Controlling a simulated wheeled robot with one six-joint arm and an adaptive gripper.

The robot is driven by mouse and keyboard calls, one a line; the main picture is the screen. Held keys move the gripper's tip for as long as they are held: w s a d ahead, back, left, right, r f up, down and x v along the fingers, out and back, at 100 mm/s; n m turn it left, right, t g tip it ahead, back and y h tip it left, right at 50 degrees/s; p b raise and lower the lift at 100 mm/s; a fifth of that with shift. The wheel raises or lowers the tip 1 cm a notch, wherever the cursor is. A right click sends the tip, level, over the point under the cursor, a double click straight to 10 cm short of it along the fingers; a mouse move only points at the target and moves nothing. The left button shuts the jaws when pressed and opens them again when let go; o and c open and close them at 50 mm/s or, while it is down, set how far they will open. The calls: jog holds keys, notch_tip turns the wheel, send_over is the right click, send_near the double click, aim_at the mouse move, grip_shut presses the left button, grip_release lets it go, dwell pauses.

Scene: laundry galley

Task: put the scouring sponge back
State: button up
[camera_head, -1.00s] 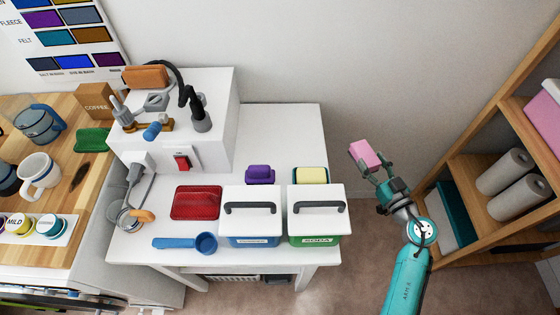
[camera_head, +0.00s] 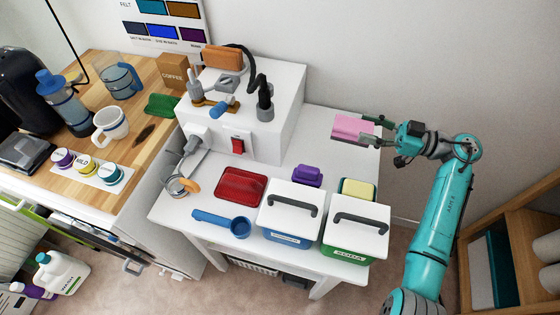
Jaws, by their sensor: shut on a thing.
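A pink sponge-like block (camera_head: 353,128) is held in my gripper (camera_head: 374,131), which is shut on it from the right. The block is above the back right part of the white table (camera_head: 323,147), and I cannot tell its exact height. A yellow block with a green edge (camera_head: 357,189) sits behind the green-based box (camera_head: 357,228). A purple block (camera_head: 307,175) sits behind the blue-based box (camera_head: 291,211). Both are partly hidden by the boxes. I cannot tell from the labels which block is the scouring sponge.
Both boxes have white lids with dark handles. A red dish (camera_head: 240,187) and a blue scoop (camera_head: 225,222) lie to the left. A raised white block (camera_head: 275,95) carries tools and a dark hose. A wooden shelf (camera_head: 510,215) stands at right. White tabletop is clear behind the blocks.

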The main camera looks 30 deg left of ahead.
jog(key=f, duration=0.4)
jog(key=shift+s+a, duration=0.2)
jog(key=shift+s, duration=0.1)
notch_tip(320, 180, down, 10)
jog(key=shift+f, duration=0.15)
jog(key=o, duration=0.9)
jog(key=shift+c, duration=0.2)
jog(key=shift+w+d, duration=0.1)
jog(key=shift+d, duration=0.1)
jog(key=v, duration=1.1)
jog(key=shift+w+d+r, duration=0.15)
jog(key=shift+d+r, duration=0.05)
jog(key=shift+d, duration=0.1)
jog(key=shift+d, duration=0.1)
